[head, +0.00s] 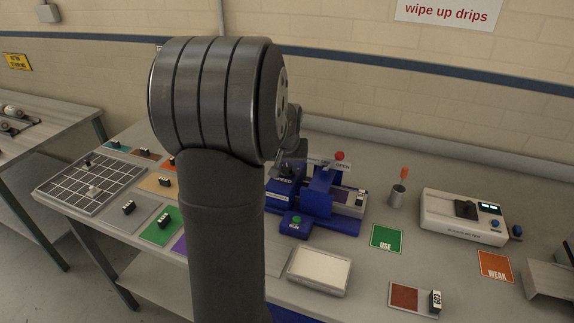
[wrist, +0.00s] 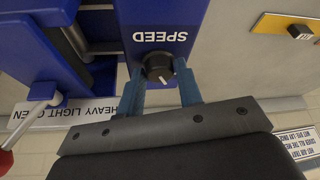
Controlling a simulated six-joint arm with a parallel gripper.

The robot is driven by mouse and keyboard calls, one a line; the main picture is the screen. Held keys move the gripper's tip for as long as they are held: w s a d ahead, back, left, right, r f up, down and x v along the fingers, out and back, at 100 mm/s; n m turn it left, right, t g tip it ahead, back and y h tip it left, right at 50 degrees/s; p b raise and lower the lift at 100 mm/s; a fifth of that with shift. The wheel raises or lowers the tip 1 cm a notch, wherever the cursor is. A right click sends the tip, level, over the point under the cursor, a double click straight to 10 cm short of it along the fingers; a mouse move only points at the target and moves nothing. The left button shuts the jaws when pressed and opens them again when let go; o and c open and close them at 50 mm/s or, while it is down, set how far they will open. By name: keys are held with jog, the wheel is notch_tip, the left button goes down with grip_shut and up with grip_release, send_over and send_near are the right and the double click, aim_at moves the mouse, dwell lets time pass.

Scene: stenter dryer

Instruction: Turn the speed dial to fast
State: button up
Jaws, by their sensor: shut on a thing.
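The speed dial is a round black knob (wrist: 159,68) with a white pointer line, on a blue box marked SPEED (wrist: 160,35). In the wrist view my gripper (wrist: 160,82) is shut on the knob, with one blue-grey finger on each side of it. The pointer line shows on the knob's face, but no fast or slow marks can be read. In the head view the blue SPEED box (head: 281,190) stands on the bench, and my arm hides the knob and most of my gripper.
The blue dryer (head: 322,190) with a red-knobbed lever (head: 339,156) stands right beside the SPEED box. A blue block with a green button (head: 296,221) sits in front. A metal cup (head: 397,196), a white meter (head: 463,217) and a white tray (head: 319,270) are nearby.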

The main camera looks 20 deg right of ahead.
jog(key=m+h, duration=0.1)
jog(key=m, duration=0.2)
jog(key=m+g, duration=0.1)
jog(key=m, duration=0.1)
jog(key=shift+w+a+m+h, duration=0.15)
jog(key=shift+w+m+h, duration=0.05)
jog(key=shift+m+h, duration=0.2)
jog(key=m+g, duration=0.2)
jog(key=m, duration=0.3)
jog(key=shift+h, duration=0.4)
jog(key=o, duration=1)
jog(key=shift+c, duration=0.2)
jog(key=w+v, duration=0.1)
jog(key=v, duration=1.6)
jog(key=shift+r, duration=0.25)
jog(key=shift+s+f, duration=0.1)
jog(key=shift+f, duration=0.05)
